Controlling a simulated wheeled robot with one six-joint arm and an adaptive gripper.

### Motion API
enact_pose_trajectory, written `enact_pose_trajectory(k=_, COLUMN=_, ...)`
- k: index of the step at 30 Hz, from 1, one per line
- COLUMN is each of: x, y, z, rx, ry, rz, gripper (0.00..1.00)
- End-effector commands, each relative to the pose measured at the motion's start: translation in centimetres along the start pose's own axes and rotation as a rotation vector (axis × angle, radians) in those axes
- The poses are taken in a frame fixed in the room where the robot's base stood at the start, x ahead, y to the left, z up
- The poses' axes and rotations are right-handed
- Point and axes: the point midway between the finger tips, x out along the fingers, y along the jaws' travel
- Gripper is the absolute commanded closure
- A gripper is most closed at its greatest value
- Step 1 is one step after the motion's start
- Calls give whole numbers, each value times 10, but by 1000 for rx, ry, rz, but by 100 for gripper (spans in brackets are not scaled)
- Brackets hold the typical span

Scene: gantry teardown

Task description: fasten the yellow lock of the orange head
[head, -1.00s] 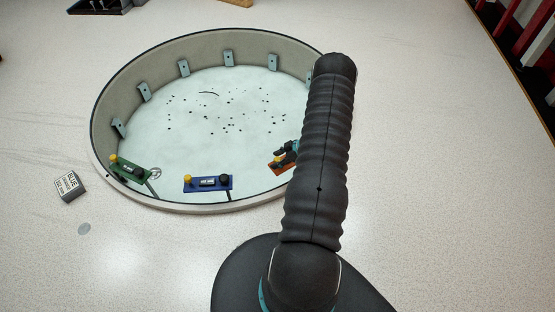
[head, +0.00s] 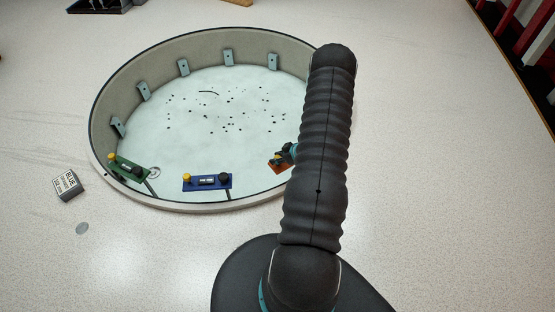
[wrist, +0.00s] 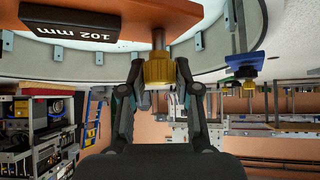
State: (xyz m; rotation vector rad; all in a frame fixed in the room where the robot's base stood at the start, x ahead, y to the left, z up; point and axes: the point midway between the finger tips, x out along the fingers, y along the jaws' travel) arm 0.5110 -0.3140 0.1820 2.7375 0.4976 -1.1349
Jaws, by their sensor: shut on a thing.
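The orange head (head: 277,167) sits at the near right rim of the round pit, partly hidden behind my arm in the head view. In the wrist view its orange plate (wrist: 136,21) is at the top, with a black "102 mm" block (wrist: 68,25). Its yellow lock (wrist: 158,70) is a ribbed knob on a metal stem. My gripper (wrist: 158,84) is shut on this lock, one finger on each side. The gripper also shows in the head view (head: 287,153), small beside the arm.
The blue head (head: 207,182) with yellow and black knobs and the green head (head: 128,167) sit along the near rim (head: 230,207). A grey box labelled BLUE (head: 67,185) stands left on the speckled floor. Grey brackets line the pit's far wall.

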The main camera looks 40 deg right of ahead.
Motion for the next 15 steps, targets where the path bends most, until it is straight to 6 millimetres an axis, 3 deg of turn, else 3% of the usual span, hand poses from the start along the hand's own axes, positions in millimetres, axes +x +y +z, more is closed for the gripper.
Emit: enact_pose_trajectory(k=15, x=5, y=-2, z=3, rx=343, ry=1, rz=344, gripper=100)
